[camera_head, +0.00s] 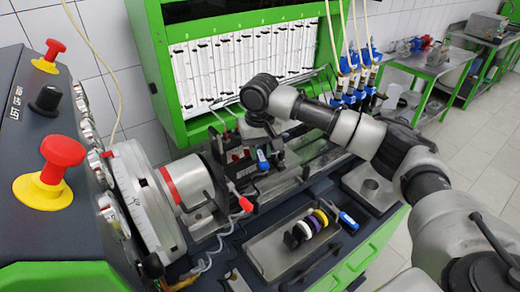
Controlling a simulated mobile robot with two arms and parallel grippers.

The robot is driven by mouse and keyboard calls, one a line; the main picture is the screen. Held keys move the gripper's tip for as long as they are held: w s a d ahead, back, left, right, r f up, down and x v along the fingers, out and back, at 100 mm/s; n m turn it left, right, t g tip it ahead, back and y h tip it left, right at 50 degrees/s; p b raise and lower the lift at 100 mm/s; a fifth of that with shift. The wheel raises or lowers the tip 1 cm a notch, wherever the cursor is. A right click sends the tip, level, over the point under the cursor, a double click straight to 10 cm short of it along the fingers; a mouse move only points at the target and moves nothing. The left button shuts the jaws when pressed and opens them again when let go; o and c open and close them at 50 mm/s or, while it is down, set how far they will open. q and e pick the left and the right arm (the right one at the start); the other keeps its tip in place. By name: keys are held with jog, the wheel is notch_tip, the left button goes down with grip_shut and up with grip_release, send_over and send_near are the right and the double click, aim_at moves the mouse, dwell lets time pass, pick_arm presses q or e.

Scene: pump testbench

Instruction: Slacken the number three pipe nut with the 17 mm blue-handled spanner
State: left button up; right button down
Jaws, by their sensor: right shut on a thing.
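My right arm reaches in from the right, and its gripper (262,142) points down over the middle of the testbench. It is shut on a blue-handled tool (262,160), which looks like the spanner; its size marking is too small to read. The tool's head and jaw are hidden or too small to make out. Dark pump parts with red pieces (234,156) are just left of the gripper. I cannot pick out the number three pipe nut, or tell whether the tool touches a nut. My left gripper is not in view.
A large round drive wheel (150,195) stands left. Blue-topped injectors (350,88) with hoses hang behind my arm. Red knobs (62,152) are on the left console.

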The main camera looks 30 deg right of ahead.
jog(key=shift+w, duration=0.2)
dwell(0.6)
jog(key=shift+w+d, duration=0.1)
jog(key=shift+w, duration=0.2)
jog(key=shift+w, duration=0.25)
dwell(0.3)
jog(key=shift+w+d, duration=0.15)
jog(key=shift+w, duration=0.1)
jog(key=shift+w+d, duration=0.15)
jog(key=shift+w, duration=0.75)
dwell(0.8)
jog(key=shift+d, duration=0.1)
dwell(0.7)
